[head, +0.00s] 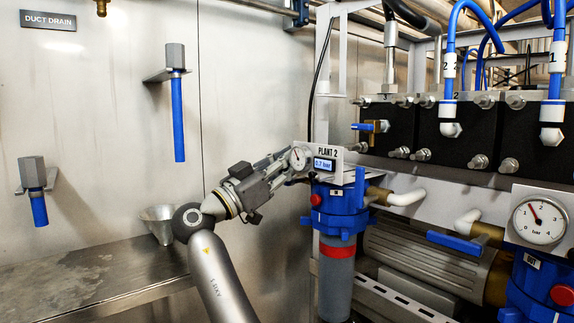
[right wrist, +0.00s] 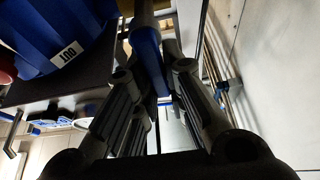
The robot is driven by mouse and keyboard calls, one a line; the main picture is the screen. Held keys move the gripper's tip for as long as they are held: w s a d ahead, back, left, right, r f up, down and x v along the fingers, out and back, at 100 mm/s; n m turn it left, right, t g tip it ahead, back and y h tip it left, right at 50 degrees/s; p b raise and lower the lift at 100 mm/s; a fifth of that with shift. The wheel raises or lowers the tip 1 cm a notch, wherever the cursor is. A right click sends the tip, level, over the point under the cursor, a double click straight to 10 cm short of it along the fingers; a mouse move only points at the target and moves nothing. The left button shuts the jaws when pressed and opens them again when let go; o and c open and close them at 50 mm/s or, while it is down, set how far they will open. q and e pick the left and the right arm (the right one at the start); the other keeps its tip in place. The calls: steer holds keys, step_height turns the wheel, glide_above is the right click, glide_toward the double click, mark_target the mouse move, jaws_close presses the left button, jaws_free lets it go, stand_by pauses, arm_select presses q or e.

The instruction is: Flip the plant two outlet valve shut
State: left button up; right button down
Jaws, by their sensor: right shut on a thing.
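The plant two unit shows in the head view as a panel marked PLANT 2 (head: 329,151) with a dial and a 0.7 bar display, above a blue filter housing (head: 345,212). My right gripper (head: 283,170) reaches in at the left side of this panel. In the right wrist view its fingers (right wrist: 152,82) are shut on a blue valve lever (right wrist: 148,50), which lies between them. A blue housing (right wrist: 45,35) with an OUT label (right wrist: 67,53) is beside it. The valve is hidden behind my gripper in the head view. My left gripper is not in view.
A second blue housing (head: 545,285) with a gauge (head: 540,220) stands at the lower right, with another blue lever (head: 455,243) beside it. A steel shelf (head: 95,275) with a funnel (head: 160,222) is at the left. Black pump blocks and blue hoses fill the upper right.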

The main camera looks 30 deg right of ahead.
steer(key=shift+f, duration=0.1)
steer(key=c, duration=1.8)
jaws_free()
steer(key=shift+o, duration=0.2)
